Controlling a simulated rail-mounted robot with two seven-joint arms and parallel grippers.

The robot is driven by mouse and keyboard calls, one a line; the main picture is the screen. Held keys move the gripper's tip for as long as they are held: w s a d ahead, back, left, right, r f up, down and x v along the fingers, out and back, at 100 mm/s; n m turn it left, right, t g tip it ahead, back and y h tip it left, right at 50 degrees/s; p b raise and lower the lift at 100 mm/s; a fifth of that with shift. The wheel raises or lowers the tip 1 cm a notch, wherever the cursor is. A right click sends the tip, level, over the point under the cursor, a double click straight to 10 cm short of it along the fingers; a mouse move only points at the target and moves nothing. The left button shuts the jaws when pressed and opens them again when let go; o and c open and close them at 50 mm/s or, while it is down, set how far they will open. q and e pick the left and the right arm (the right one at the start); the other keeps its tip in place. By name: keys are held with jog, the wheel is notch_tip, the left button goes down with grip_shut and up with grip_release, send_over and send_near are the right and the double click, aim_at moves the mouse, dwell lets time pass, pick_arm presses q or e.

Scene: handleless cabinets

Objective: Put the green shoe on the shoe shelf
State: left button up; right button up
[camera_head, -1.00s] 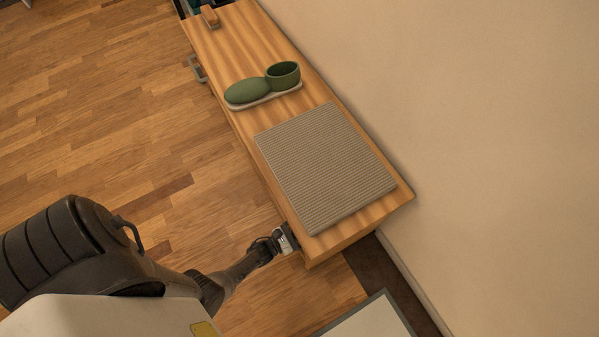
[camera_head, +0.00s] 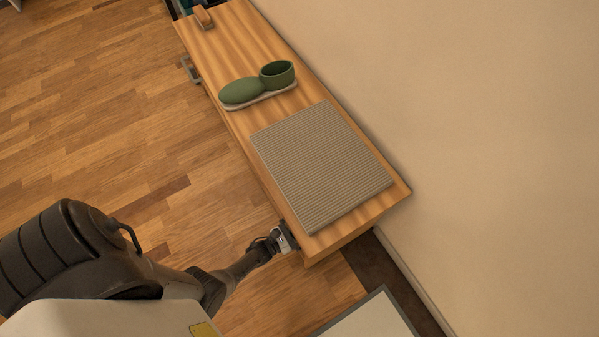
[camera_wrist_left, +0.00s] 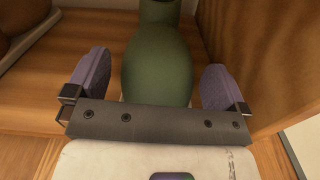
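A green shoe (camera_head: 242,92) with a pale sole sits on top of the wooden cabinet (camera_head: 228,40). Another green shoe (camera_wrist_left: 158,65) shows in the left wrist view, inside a wooden compartment. My left gripper (camera_wrist_left: 152,80) is open, with one purple finger on each side of this shoe and a small gap to each. In the head view my left gripper (camera_head: 286,238) is at the cabinet's near front side, its fingertips hidden by the cabinet. My right gripper is not in view.
A brown shoe (camera_wrist_left: 22,28) on a pale sole stands left of the green shoe in the compartment. A wooden wall (camera_wrist_left: 245,60) is close on the right. A ribbed grey mat (camera_head: 320,165) lies on the cabinet top. The floor (camera_head: 90,120) left of the cabinet is clear.

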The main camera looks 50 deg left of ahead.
pick_arm(q)
jog(key=shift+s+a, duration=0.1)
jog(key=shift+s, duration=0.5)
jog(key=p+v, duration=0.2)
jog(key=v, duration=1)
jog(key=shift+s, duration=0.35)
jog(key=shift+a, duration=0.1)
